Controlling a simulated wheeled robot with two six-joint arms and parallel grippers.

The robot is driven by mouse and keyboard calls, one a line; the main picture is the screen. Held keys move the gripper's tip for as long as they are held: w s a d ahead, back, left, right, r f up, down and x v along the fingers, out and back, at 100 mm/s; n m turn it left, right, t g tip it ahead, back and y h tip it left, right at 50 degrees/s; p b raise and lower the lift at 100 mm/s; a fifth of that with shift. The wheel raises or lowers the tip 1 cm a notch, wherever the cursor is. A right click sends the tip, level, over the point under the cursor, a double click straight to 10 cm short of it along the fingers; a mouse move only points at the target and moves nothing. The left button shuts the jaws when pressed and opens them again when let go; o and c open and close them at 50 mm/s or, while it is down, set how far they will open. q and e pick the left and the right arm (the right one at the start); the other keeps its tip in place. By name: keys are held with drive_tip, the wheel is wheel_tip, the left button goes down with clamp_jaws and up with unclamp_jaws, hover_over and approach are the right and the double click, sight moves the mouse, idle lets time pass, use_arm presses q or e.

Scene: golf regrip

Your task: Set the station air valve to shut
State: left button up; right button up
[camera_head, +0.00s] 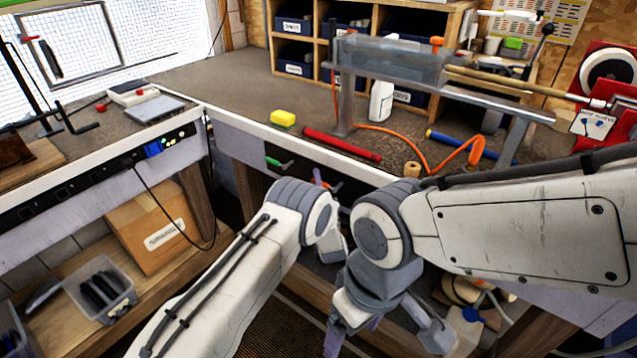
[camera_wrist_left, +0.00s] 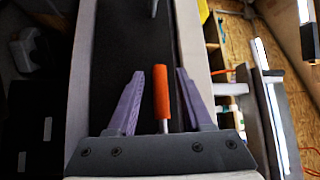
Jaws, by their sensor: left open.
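An orange-handled lever (camera_wrist_left: 161,92), likely the air valve's, stands between the purple fingers of my left gripper (camera_wrist_left: 159,76) in the left wrist view. The fingers are open, with a gap visible on both sides of the handle. My left wrist hides most of the lever there. A green-handled lever (camera_head: 278,163) sits to the left on the same face. My right gripper (camera_head: 354,332) hangs low in front; its opening is unclear.
The bench top above holds a yellow sponge (camera_head: 283,118), a red grip (camera_head: 342,144), a blue grip (camera_head: 470,146), an orange hose (camera_head: 425,158) and a white bottle (camera_head: 381,101). My right forearm crosses the right side. A cardboard box (camera_head: 152,225) sits on the lower left shelf.

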use_arm(q)
clamp_jaws()
idle(1.3)
